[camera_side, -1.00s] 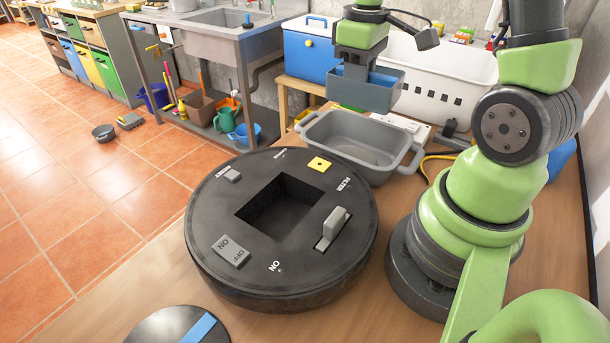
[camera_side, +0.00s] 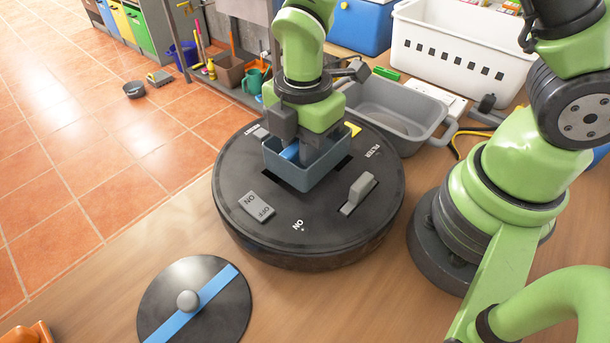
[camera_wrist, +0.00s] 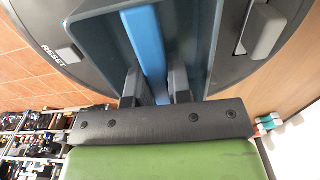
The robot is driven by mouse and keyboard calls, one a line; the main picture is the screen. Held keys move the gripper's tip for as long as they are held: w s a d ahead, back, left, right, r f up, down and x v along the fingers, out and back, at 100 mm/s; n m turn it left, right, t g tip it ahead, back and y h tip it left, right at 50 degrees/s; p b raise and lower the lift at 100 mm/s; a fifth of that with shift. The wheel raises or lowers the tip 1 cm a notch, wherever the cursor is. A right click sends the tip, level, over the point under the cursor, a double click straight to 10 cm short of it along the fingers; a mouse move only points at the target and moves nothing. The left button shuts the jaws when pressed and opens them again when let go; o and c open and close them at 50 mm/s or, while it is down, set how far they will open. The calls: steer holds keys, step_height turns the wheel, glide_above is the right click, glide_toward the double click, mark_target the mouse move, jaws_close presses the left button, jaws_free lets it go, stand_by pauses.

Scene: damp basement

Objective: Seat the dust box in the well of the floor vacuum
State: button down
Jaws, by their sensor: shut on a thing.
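The floor vacuum (camera_side: 235,215) is a round black disc on the wooden worktop, with a square well in its top. The dust box (camera_side: 318,170) is a blue-grey open box with a bright blue bar inside. My gripper (camera_side: 298,140) is shut on the box and holds it over the well. In the side view, dark parts of the well show beside the box; I cannot tell how deep it sits. In the wrist view, my gripper's fingers (camera_wrist: 155,88) are on either side of the blue bar (camera_wrist: 147,40) within the dust box (camera_wrist: 200,50).
A black round lid (camera_side: 225,305) with a blue stripe and grey knob lies at the front. A grey tub (camera_side: 425,138) stands close behind the vacuum. A raised grey lever (camera_side: 358,192) and an on/off rocker (camera_side: 256,207) stand on the vacuum's top.

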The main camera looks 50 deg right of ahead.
steer(key=shift+f, duration=3.1)
steer(key=c, duration=1.1)
jaws_free()
steer(key=shift+f, duration=0.15)
steer(key=shift+o, duration=0.2)
